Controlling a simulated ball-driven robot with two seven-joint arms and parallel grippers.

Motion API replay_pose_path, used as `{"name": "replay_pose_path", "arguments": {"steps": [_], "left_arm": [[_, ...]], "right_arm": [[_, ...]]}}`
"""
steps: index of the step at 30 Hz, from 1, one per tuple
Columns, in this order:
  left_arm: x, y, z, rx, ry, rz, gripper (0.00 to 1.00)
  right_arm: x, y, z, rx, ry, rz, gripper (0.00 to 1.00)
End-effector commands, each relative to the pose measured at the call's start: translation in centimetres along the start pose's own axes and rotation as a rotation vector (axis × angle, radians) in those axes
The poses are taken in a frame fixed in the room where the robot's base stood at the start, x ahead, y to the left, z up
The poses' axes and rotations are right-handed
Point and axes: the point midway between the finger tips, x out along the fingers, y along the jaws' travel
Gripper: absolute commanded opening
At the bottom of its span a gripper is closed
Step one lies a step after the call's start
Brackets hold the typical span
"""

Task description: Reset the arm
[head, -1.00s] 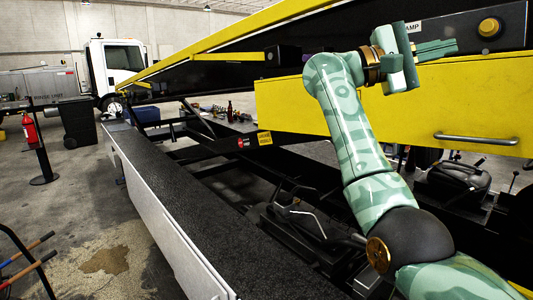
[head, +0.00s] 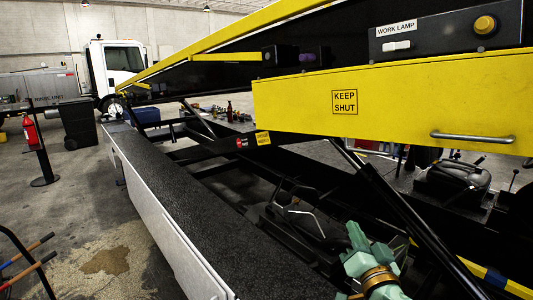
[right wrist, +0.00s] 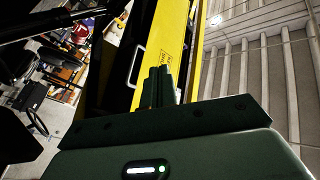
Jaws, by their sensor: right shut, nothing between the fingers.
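My right gripper (head: 357,236) is low in the head view, right of the middle, above the dark floor of the loader. Its pale green fingers point up and are together. The right wrist view also shows the right gripper (right wrist: 157,75) with its fingers shut and nothing between them. My left gripper is in neither view. The yellow panel (head: 290,100) with a "KEEP SHUT" label and a metal handle is above and apart from the right gripper. Most of my right arm is out of the head view.
A "WORK LAMP" panel (head: 445,36) with a white switch and a yellow button sits above the yellow panel. A black strut (head: 420,225) slants close to the right of my gripper. A seat (head: 455,180) is farther right. A long black ledge (head: 185,200) runs along the left.

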Motion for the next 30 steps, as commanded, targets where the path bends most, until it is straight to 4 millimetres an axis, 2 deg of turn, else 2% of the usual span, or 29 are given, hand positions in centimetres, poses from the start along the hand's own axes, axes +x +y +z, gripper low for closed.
{"name": "replay_pose_path", "arguments": {"steps": [1,3,6,9,11,18,20,21,25,29,30], "left_arm": [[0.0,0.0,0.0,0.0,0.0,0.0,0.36],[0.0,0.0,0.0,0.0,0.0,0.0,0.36],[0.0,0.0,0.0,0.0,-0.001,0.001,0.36],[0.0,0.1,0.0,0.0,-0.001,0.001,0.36],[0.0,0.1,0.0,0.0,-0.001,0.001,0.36],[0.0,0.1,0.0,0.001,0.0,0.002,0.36],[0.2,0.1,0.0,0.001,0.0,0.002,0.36],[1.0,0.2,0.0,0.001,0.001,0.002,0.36],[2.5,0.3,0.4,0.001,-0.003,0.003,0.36],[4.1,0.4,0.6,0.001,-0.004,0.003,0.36],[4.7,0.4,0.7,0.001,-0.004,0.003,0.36]], "right_arm": [[-3.3,1.8,2.9,-0.159,-0.134,0.069,0.0],[-7.9,4.3,6.1,-0.381,-0.323,0.152,0.0],[-14.1,7.0,8.5,-0.638,-0.555,0.229,0.0],[-19.4,9.0,9.4,-0.834,-0.746,0.274,0.0],[-22.2,9.9,9.5,-0.931,-0.848,0.293,0.0],[-32.1,12.2,7.8,-1.247,-1.209,0.327,0.0],[-33.8,12.8,7.8,-1.3,-1.282,0.325,0.0],[-33.7,13.6,9.9,-1.28,-1.286,0.311,0.0],[-34.3,15.7,15.3,-1.235,-1.318,0.273,0.0],[-35.5,18.0,21.2,-1.181,-1.358,0.234,0.0],[-36.1,18.8,23.2,-1.161,-1.372,0.222,0.0]]}}
